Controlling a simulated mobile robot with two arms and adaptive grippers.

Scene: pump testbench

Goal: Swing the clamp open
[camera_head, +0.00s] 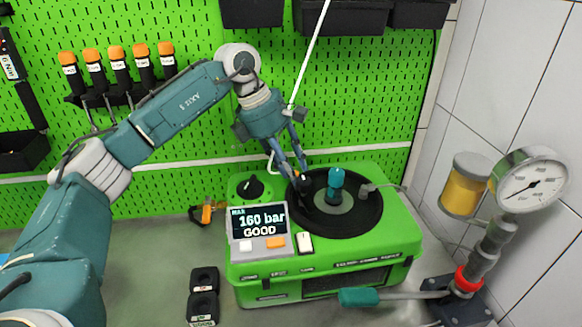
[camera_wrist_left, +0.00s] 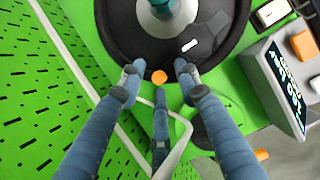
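The green test bench (camera_head: 330,268) carries a round black plate (camera_head: 362,218) with a teal cylindrical part (camera_head: 335,187) upright in its middle. What looks like the clamp, a black piece (camera_head: 304,200), is at the plate's left side, partly hidden by my fingers. In the left wrist view a dark piece with a white label (camera_wrist_left: 190,45) lies on the plate, near an orange round spot (camera_wrist_left: 159,77). My left gripper (camera_head: 300,173) points down at this side of the plate. In the left wrist view its fingertips (camera_wrist_left: 158,72) are apart, around the orange spot. My right gripper is out of view.
A pressure gauge (camera_head: 531,180) and a teal-handled lever (camera_head: 360,297) stand at right. The green pegboard (camera_head: 200,125) rises close behind.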

